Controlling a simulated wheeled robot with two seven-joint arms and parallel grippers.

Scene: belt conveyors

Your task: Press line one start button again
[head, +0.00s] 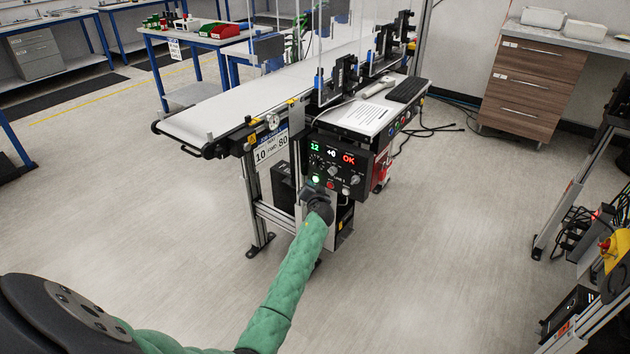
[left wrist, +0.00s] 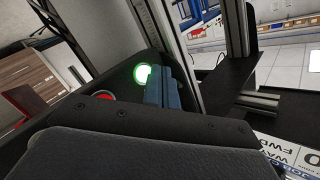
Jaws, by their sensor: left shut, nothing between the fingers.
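The black control panel (head: 322,146) hangs at the near end of the belt conveyor. It shows a green 12, a white +0 and a red OK. A green lit button (head: 316,180) is at its lower left, with a red button (head: 331,185) to its right. My left gripper (head: 311,191) is shut and empty, just below the green button. In the left wrist view, its closed fingers (left wrist: 165,88) point at the panel beside the glowing green button (left wrist: 142,73); I cannot tell whether they touch it. The red button (left wrist: 104,95) is partly hidden by the gripper body. My right gripper is out of view.
The conveyor belt (head: 215,112) runs back from the panel. A shelf with a paper sheet (head: 367,117) and a keyboard (head: 408,89) sits above and right of the panel. A drawer cabinet (head: 530,88) stands at the back right. The floor around the conveyor is mostly open.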

